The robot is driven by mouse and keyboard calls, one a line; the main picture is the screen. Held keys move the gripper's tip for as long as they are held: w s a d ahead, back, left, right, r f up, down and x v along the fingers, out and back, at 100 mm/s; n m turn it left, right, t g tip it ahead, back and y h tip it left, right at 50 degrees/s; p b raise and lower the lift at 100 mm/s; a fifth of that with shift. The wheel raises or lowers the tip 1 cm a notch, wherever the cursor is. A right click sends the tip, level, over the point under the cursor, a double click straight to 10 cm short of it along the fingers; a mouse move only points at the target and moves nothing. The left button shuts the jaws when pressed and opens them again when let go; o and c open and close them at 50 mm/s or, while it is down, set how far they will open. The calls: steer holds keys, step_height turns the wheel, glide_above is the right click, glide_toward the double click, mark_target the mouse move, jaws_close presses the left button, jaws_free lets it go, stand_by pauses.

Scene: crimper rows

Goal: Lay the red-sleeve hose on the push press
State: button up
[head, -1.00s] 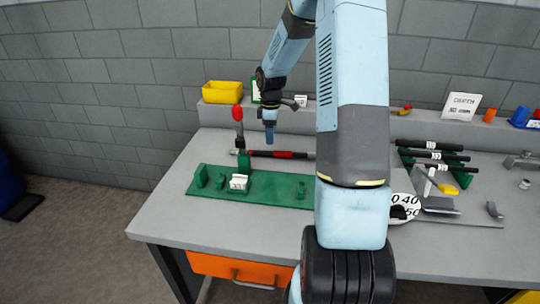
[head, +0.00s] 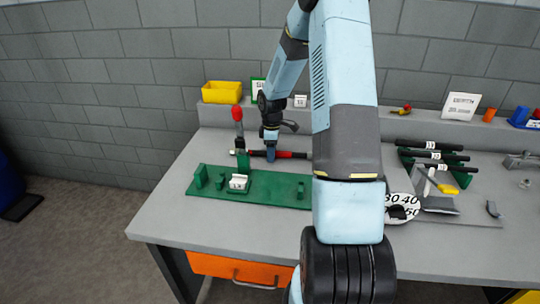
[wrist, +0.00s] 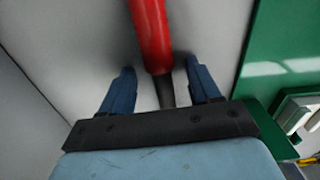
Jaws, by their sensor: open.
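The red-sleeve hose (head: 288,155), dark with a red middle section, lies on the bench behind a green base plate (head: 262,198). The plate carries small green uprights, a white numbered block (head: 238,182) and a red-knobbed lever (head: 238,120); this looks like the push press. My gripper (head: 270,157) points down over the hose.
A yellow bin (head: 222,92) stands on the back ledge. To the right are several black hoses on a green rack (head: 432,157), a round numbered dial (head: 401,207) and metal parts. The front of the bench (head: 200,225) is clear.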

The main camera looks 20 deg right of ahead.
steer(key=shift+c, duration=0.3)
jaws_close()
stand_by(0.3)
